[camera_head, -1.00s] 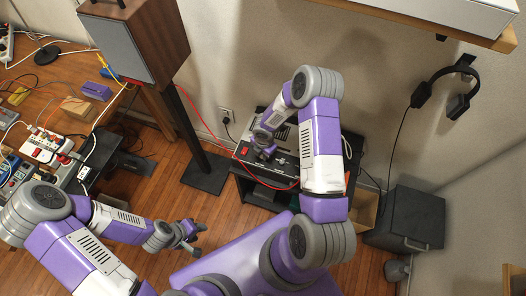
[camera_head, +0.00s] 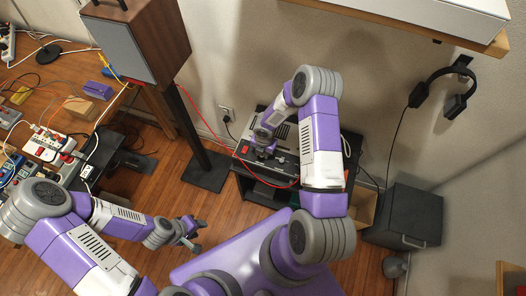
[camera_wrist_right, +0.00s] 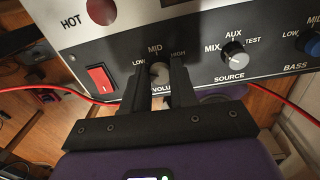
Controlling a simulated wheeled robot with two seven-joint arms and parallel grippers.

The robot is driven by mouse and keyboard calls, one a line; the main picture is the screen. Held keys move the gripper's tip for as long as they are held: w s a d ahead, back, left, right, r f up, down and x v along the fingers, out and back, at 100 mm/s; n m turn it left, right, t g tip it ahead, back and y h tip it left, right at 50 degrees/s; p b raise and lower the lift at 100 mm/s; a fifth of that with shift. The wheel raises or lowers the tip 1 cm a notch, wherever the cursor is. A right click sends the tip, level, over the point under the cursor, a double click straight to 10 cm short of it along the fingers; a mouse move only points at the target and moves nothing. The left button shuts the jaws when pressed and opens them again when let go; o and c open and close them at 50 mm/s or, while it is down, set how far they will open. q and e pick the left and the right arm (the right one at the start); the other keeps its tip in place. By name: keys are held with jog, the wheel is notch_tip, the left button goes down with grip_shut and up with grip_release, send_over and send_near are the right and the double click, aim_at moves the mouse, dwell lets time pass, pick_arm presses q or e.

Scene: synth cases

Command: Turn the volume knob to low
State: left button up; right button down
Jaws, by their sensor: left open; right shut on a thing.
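The volume knob (camera_wrist_right: 160,72) is a small grey dial on the amplifier's dark front panel (camera_wrist_right: 206,75), with LOW, MID and HIGH printed around it. My right gripper (camera_wrist_right: 161,79) has one finger on each side of the knob and is shut on it. The fingers partly cover the knob and the word VOLUME; I cannot tell clearly where its pointer stands. In the head view my right gripper (camera_head: 264,149) is at the amplifier (camera_head: 281,138), and the knob is too small to make out. My left gripper (camera_head: 191,235) is open and empty above the floor, away from the amplifier.
A red switch (camera_wrist_right: 102,79) sits left of the knob, the SOURCE knob (camera_wrist_right: 234,53) and blue BASS knob (camera_wrist_right: 312,43) to its right. A red cable (camera_head: 208,124) runs to the amplifier. A speaker (camera_head: 137,40) on a stand is left, a dark box (camera_head: 405,217) right.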

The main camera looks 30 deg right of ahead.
jog(key=shift+w, duration=0.1)
jog(key=c, duration=0.9)
grip_release()
jog(key=shift+r, duration=0.1)
jog(key=r, duration=0.3)
jog(key=r+p, duration=0.1)
jog(key=r, duration=0.3)
jog(key=shift+s+d+r+p, duration=0.1)
jog(key=shift+s+r+p, duration=0.1)
jog(key=shift+p, duration=0.1)
